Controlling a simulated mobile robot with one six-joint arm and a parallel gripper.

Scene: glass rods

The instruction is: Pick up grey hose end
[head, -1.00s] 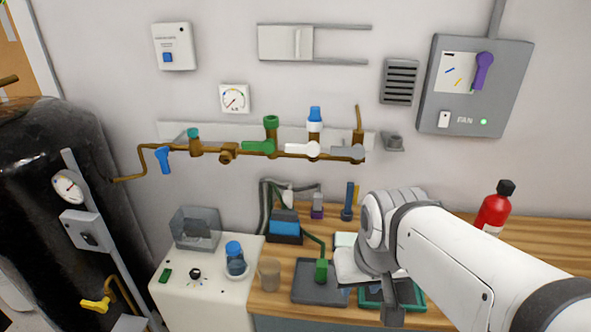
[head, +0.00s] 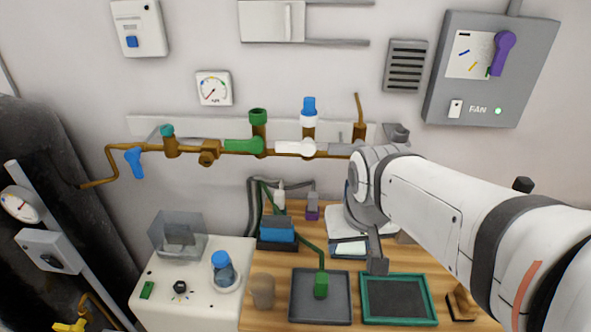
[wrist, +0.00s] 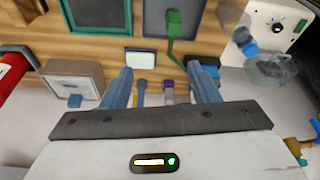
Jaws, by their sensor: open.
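A grey hose loops up behind the bench, and its grey block-shaped end (head: 312,198) stands in a purple holder (head: 312,213) at the back of the bench. In the wrist view, the purple piece (wrist: 168,86) and the grey part beyond it (wrist: 168,98) show between my fingers, farther off. My gripper (wrist: 162,76) is open and empty, its two blue-grey fingers spread wide. In the head view, my gripper is over the bench to the right of the grey hose end, apart from it; one dark finger hangs down, and the other is hard to make out.
A green hose runs to a green block (head: 321,285) on a dark tray (head: 298,318). A blue box (head: 277,236) stands left of the purple holder. Brass piping (head: 290,148) crosses the wall above.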

